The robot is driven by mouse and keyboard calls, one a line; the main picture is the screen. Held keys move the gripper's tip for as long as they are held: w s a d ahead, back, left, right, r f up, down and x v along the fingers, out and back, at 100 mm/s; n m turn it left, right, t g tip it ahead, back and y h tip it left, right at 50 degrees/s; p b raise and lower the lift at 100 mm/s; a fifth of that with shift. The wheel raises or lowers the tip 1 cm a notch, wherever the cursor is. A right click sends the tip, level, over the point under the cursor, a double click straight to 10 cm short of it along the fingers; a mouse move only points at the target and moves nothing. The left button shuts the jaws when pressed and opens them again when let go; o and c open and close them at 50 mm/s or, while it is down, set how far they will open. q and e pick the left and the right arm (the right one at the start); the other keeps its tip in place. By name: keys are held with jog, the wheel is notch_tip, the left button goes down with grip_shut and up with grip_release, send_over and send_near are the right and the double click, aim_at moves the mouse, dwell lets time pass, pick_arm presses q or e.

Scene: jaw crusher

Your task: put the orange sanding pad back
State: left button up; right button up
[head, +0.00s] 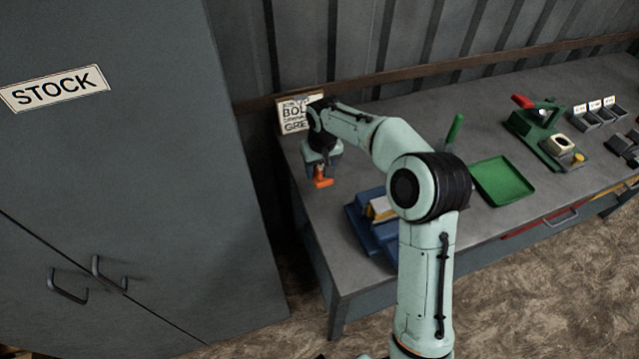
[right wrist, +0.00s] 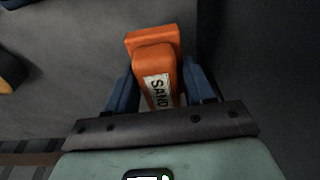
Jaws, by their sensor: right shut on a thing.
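The orange sanding pad (head: 322,183) is under my right gripper (head: 320,172) at the far left end of the workbench in the head view. In the right wrist view the pad (right wrist: 155,62) sits between the two blue fingers of the gripper (right wrist: 158,88), with a white label reading "SAND". The right gripper is shut on the pad. I cannot tell whether the pad touches the bench top. My left gripper is not in view.
A sign (head: 296,113) stands behind the gripper. On the workbench (head: 345,268) are a blue holder (head: 362,226), a green tray (head: 503,181), a green machine (head: 540,125) and small grey bins (head: 584,118). A STOCK cabinet (head: 130,190) stands left of the bench.

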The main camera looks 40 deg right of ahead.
aim_at(321, 167)
jog(key=shift+f, duration=3.2)
jog(key=shift+f+b, duration=0.2)
jog(key=shift+b, duration=0.1)
jog(key=o, duration=1)
jog(key=shift+r, duration=0.15)
jog(key=r, duration=0.4)
jog(key=s+r, duration=0.1)
jog(key=r, duration=0.3)
jog(key=r+p, duration=0.1)
jog(key=r, duration=0.3)
jog(key=shift+s+a, duration=0.3)
jog(key=shift+s, duration=0.05)
jog(key=shift+f, duration=0.1)
